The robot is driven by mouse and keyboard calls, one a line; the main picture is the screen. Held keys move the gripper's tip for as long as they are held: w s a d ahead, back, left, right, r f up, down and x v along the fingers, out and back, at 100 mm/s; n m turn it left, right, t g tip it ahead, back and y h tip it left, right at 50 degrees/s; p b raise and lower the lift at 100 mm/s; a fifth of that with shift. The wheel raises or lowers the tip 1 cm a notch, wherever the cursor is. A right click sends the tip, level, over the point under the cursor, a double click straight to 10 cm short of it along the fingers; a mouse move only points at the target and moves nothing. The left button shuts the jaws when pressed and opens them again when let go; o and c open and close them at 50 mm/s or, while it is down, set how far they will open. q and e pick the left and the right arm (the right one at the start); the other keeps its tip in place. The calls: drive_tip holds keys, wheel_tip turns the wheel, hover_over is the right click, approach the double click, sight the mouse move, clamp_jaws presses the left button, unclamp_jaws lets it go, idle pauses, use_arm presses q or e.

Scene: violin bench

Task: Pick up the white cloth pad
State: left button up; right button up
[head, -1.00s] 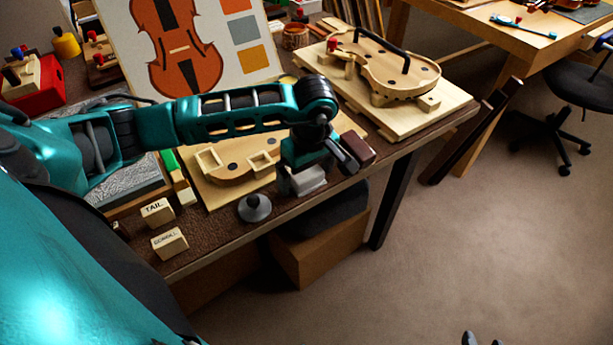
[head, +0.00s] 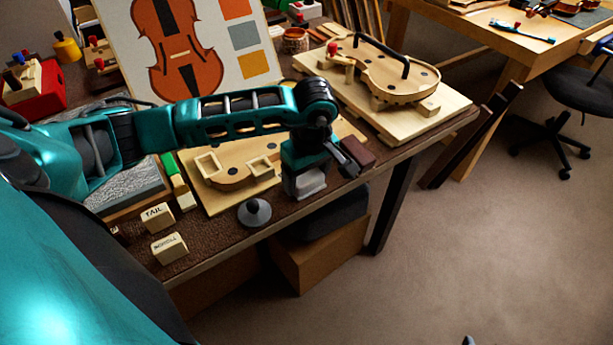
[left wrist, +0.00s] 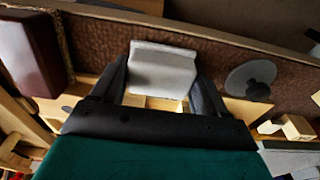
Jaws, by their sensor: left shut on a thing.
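The white cloth pad (head: 312,184) is a small pale block near the bench's front edge in the head view. In the left wrist view the pad (left wrist: 163,68) sits between the two dark fingers. My left gripper (head: 305,182) points down over it and is shut on it; the gripper also shows in the left wrist view (left wrist: 163,84). The pad looks to be at bench-top level; I cannot tell whether its underside touches. Only a tiny grey tip, possibly of my right gripper (head: 468,341), shows at the bottom edge.
A grey round knobbed piece (head: 254,212) stands left of the pad. A dark red block (head: 357,152) is close on the right. TAIL (head: 157,217) and SCROLL (head: 169,247) blocks stand at the front left.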

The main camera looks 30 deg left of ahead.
sight(307, 175)
use_arm(q)
wheel_tip(307, 175, up, 20)
drive_tip(key=p, duration=0.2)
drive_tip(key=shift+f, duration=0.2)
drive_tip(key=o, duration=0.5)
drive_tip(key=c, duration=0.4)
